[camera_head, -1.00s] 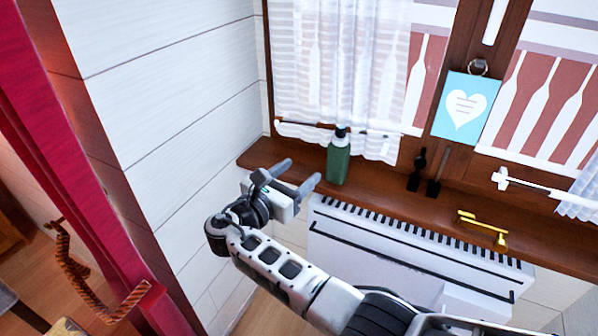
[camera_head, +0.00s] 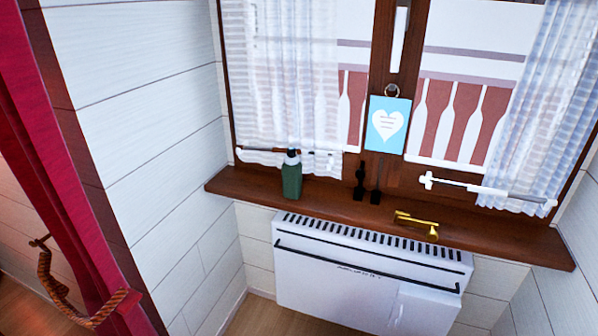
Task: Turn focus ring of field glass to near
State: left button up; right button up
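Neither of my grippers shows in the view, and nothing touches the brass object.
A green bottle (camera_head: 291,178) with a dark top stands on the sill to the left. A white heater (camera_head: 365,278) is below the sill. A blue heart card (camera_head: 387,124) hangs above.

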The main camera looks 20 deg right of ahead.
aim_at(294, 161)
jog(key=z, duration=1.7)
jog(key=i, duration=0.9)
jog(key=u, duration=1.3)
